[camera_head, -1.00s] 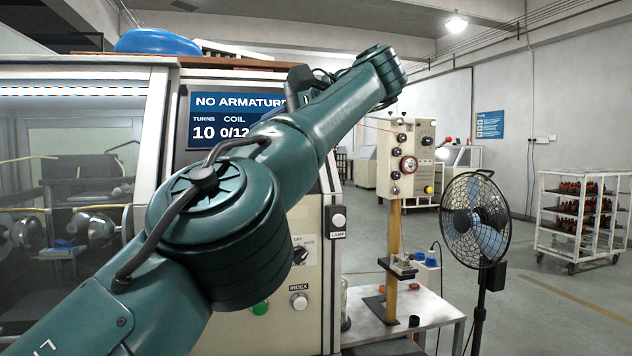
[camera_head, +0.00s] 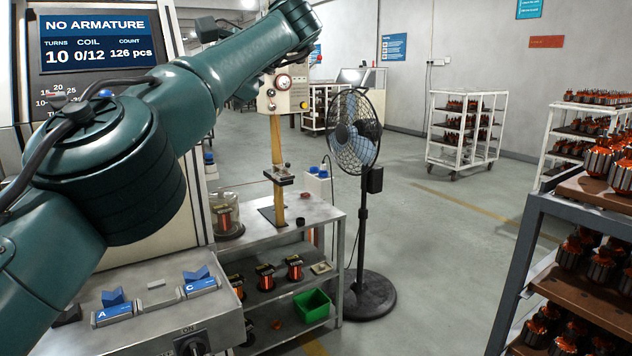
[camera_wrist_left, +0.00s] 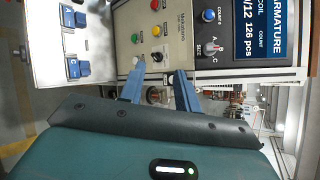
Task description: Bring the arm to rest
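My left arm (camera_head: 110,175) comes in from the left in the head view and reaches up to the right, past the top edge. Its gripper is outside that view. In the left wrist view the left gripper (camera_wrist_left: 160,78) shows two blue-grey fingers standing apart with nothing seen between them. They point towards the front panel of the winding machine (camera_wrist_left: 181,35), with its coloured buttons. The machine's screen (camera_head: 99,44) reads "NO ARMATURE", coil 0/12. My right gripper is in neither view.
Empty blue rests A (camera_head: 114,305) and C (camera_head: 199,282) stand on a metal bench at lower left. A small shelf table (camera_head: 325,215), a standing fan (camera_head: 354,132), a white trolley (camera_head: 432,118) and a loaded rack (camera_head: 530,225) lie to the right. Open floor lies between them.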

